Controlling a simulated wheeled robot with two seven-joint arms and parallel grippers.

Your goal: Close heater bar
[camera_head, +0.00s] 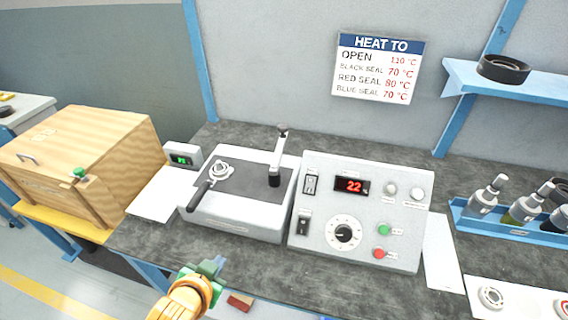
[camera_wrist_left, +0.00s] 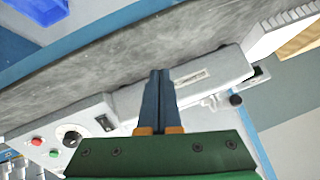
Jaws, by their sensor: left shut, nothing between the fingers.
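The heater unit (camera_head: 235,212) is a white box with a dark top on the bench. A ring-shaped metal fitting with a black-handled lever (camera_head: 200,193) sits on its left side. A pale bar (camera_head: 279,150) stands raised at its right rear, with a black block at its foot. My left gripper (camera_head: 212,267) is near the bench's front edge, in front of the heater unit and apart from it. In the left wrist view its blue fingers (camera_wrist_left: 161,78) are together and empty, and the heater unit (camera_wrist_left: 208,78) shows beyond them. My right gripper is not in view.
A control box (camera_head: 325,248) with a red 22 display stands right of the heater unit. A wooden box (camera_head: 85,160) is at left, a small green-lit meter (camera_head: 182,156) behind. A blue bottle rack (camera_head: 490,232) is at right. A heat-setting sign (camera_head: 376,70) hangs above.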

